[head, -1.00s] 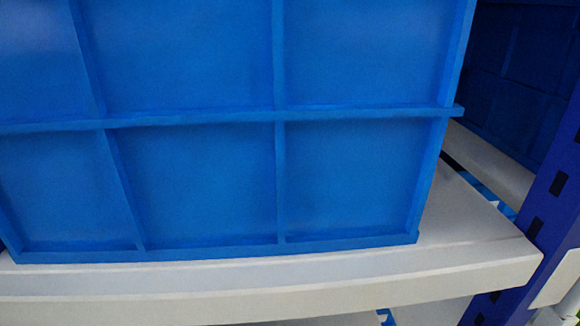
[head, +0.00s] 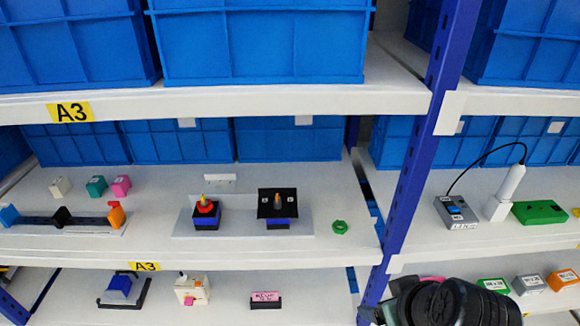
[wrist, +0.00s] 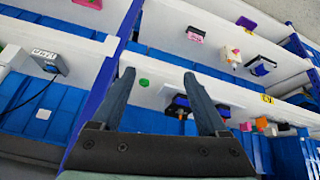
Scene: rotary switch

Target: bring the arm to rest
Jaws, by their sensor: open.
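My gripper (wrist: 158,75) is open in the wrist view, with two dark fingers spread and nothing between them. In the head view only a dark part of my arm shows at the bottom right, in front of the rack; the fingers cannot be made out there. A rotary switch with a red knob (head: 206,211) and one with a black top plate (head: 277,206) stand on a grey base on the middle shelf. In the wrist view the switches (wrist: 180,106) appear beyond the fingers, apart from them and partly covered by the right finger.
A blue upright post (head: 418,150) divides the rack. Blue crates (head: 262,45) fill the upper shelf. A green nut (head: 340,227) lies right of the switches. A grey meter box (head: 456,211) stands on the right shelf. Several small items sit on the lower shelf.

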